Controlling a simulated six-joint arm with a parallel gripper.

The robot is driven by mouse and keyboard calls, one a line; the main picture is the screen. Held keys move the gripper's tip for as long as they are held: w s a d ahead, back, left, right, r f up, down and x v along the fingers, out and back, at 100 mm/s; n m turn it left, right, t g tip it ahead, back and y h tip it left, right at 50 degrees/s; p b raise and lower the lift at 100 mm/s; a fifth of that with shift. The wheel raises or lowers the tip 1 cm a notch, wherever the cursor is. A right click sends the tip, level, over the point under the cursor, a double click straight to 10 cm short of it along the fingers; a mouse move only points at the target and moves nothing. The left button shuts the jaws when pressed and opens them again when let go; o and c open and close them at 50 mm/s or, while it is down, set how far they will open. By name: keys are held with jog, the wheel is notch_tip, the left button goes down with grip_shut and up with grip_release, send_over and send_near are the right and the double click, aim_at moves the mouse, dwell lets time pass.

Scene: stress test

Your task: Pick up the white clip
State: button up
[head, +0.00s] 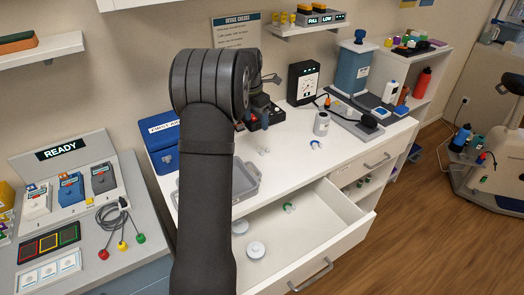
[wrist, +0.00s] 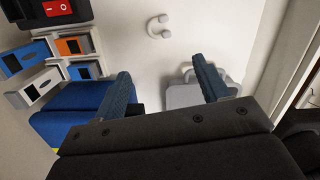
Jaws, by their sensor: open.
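A small white C-shaped clip (wrist: 159,26) lies on the white counter at the top of the wrist view. The small pale piece on the counter right of my arm in the head view (head: 263,150) looks like the same clip. My gripper (wrist: 162,68) is open, its two dark blue fingers wide apart with nothing held between them. The clip lies beyond the fingertips, roughly in line with the gap, and is not touched. In the head view my arm hides the gripper.
A grey tray (head: 245,186) and a blue box (head: 160,140) flank my arm. A blue-and-white clip (head: 316,145) and a white bottle (head: 321,124) stand to the right. The open drawer (head: 325,232) below holds white round pieces and a green-and-white clip (head: 289,207).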

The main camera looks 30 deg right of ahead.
send_over(262, 148)
jog(key=a, duration=0.2)
jog(key=f, duration=0.8)
jog(key=shift+s+d+f, duration=0.15)
jog(key=shift+s+f, duration=0.1)
jog(key=shift+w+d+f, duration=0.1)
jog(key=shift+d+f, duration=0.15)
jog(key=shift+f, duration=0.6)
jog(key=shift+w+d+f, duration=0.1)
jog(key=shift+d+f, duration=0.15)
jog(key=shift+f, duration=0.65)
jog(key=shift+d+f, duration=0.25)
jog(key=shift+f, duration=0.6)
jog(key=c, duration=1.1)
